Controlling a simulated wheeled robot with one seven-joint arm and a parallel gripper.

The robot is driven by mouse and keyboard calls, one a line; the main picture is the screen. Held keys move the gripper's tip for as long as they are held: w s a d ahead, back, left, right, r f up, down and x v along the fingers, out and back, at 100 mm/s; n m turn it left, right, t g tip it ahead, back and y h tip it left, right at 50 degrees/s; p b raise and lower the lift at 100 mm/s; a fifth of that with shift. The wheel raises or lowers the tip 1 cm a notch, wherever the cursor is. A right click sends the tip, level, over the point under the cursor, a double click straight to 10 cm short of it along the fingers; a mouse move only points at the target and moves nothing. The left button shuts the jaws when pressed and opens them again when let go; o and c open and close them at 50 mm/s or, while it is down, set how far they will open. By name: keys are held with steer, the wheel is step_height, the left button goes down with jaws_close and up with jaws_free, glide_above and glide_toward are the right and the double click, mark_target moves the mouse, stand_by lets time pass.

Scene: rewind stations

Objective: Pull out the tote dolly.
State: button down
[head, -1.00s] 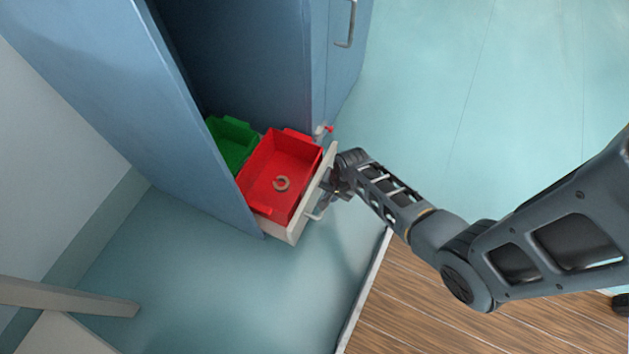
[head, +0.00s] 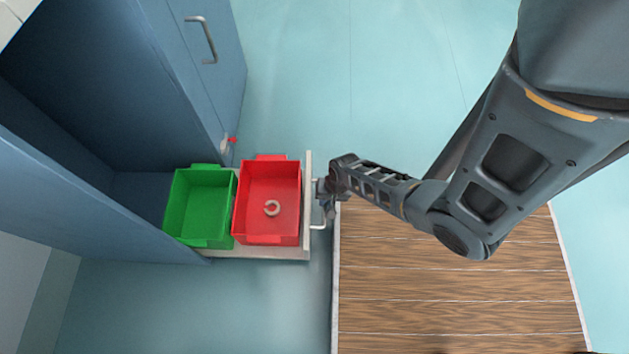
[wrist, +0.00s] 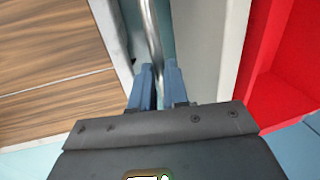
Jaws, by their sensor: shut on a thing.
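The tote dolly (head: 307,215) is a pale low platform with an upright front panel and a metal bar handle (head: 319,222). It stands partly out of the blue cabinet. My gripper (head: 326,198) is at the front panel, shut on the handle. In the wrist view the bar (wrist: 152,40) runs down between the two blue fingers (wrist: 156,84).
The blue cabinet (head: 60,85) stands at the left, with a closed door and handle (head: 201,40). A small red-tipped latch (head: 228,143) is on its edge. A wooden platform (head: 450,285) lies right of the dolly, close to its front. Teal floor (head: 300,80) is clear behind.

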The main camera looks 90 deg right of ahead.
steer(key=shift+s, duration=0.6)
steer(key=c, duration=1.1)
jaws_free()
steer(key=shift+r, duration=0.1)
steer(key=r+p, duration=0.1)
steer(key=r, duration=0.1)
steer(key=s+r+p, duration=0.1)
steer(key=r, duration=0.2)
steer(key=r+p, duration=0.2)
steer(key=shift+s+r, duration=0.2)
steer(key=shift+s, duration=0.05)
